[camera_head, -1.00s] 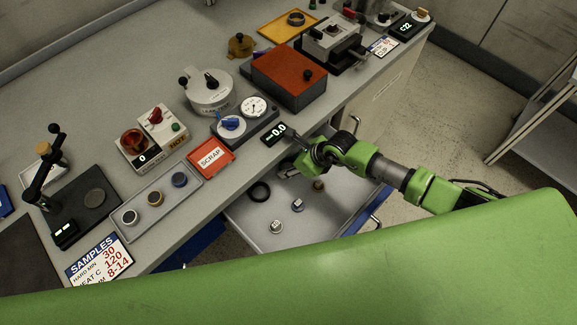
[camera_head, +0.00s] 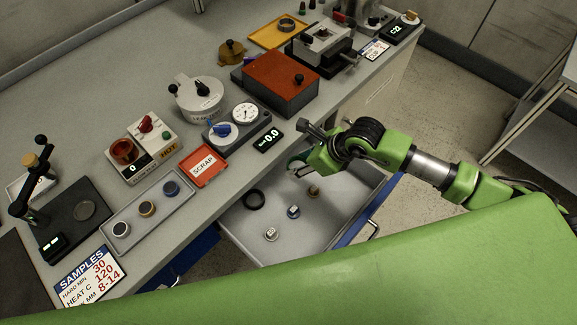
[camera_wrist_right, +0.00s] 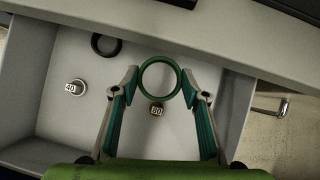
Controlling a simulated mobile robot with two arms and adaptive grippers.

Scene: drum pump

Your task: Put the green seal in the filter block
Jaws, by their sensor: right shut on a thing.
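The green seal (camera_wrist_right: 160,80) is a thin ring, upright toward the camera in the right wrist view, between my right gripper's fingertips (camera_wrist_right: 160,82). The gripper is shut on it, one finger on each side. In the head view my right gripper (camera_head: 301,161) is over the back of the open drawer, with only a bit of the green ring showing. I cannot tell surely which unit is the filter block; a grey block with a dark base (camera_head: 322,46) stands at the bench's back right. My left gripper is not in view.
The open drawer (camera_head: 320,225) holds a black ring (camera_head: 254,199) and small numbered weights (camera_head: 293,212). On the bench are a red scrap tray (camera_head: 204,166), a gauge unit (camera_head: 236,125), a red-topped box (camera_head: 281,82) and a yellow tray (camera_head: 278,34).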

